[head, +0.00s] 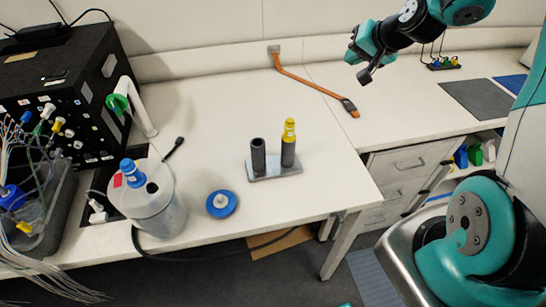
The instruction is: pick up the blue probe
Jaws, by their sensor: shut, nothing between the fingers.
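A blue probe (129,172) stands upright in the top of a clear, pale container (165,215) at the left of the bench. Only its blue upper part shows clearly; the rest is inside the container. My gripper (365,76) is at the upper right, above the back of the bench, far to the right of the blue probe. It is shut and holds nothing.
A holder (275,172) has a yellow-topped probe (289,135) in its right tube; its left tube (258,156) looks empty. A blue disc (221,203) lies beside the container. A black box (65,85) stands at left. An orange strap (310,84) lies at the back.

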